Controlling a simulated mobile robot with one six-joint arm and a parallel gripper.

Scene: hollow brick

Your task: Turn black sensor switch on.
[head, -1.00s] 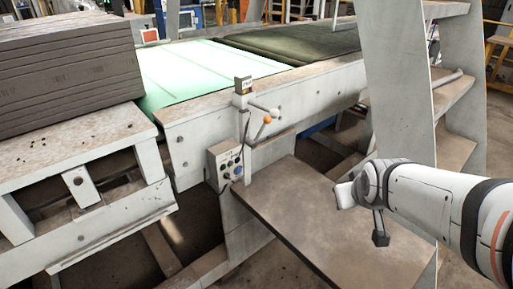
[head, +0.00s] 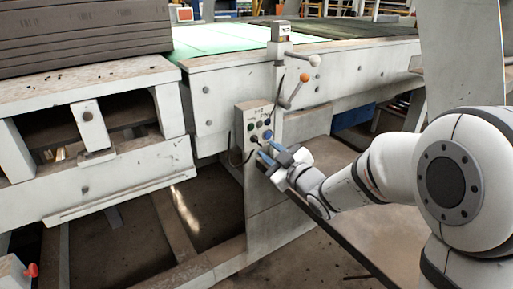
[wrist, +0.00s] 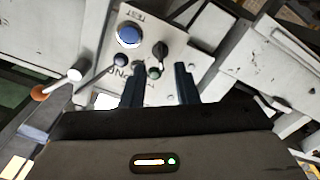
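A small grey control box (head: 246,118) with several buttons and knobs is fixed to the white machine frame. In the wrist view its panel (wrist: 178,42) appears upside down. A black switch knob (wrist: 160,50) sits there beside a blue button (wrist: 129,36) labelled TEST. A green button (wrist: 154,73) shows between my fingers. Another label is partly hidden by the left finger, and I cannot read the switch's setting. My gripper (wrist: 160,68) is open and empty, its fingers pointing at the panel. In the head view my gripper (head: 267,153) is at the box's lower right; contact is unclear.
Levers with an orange ball (head: 304,77) and a white ball (head: 314,60) stick out above the box. A brown platform (head: 335,158) lies to the right, below my arm. Stacked grey boards (head: 85,38) lie at upper left.

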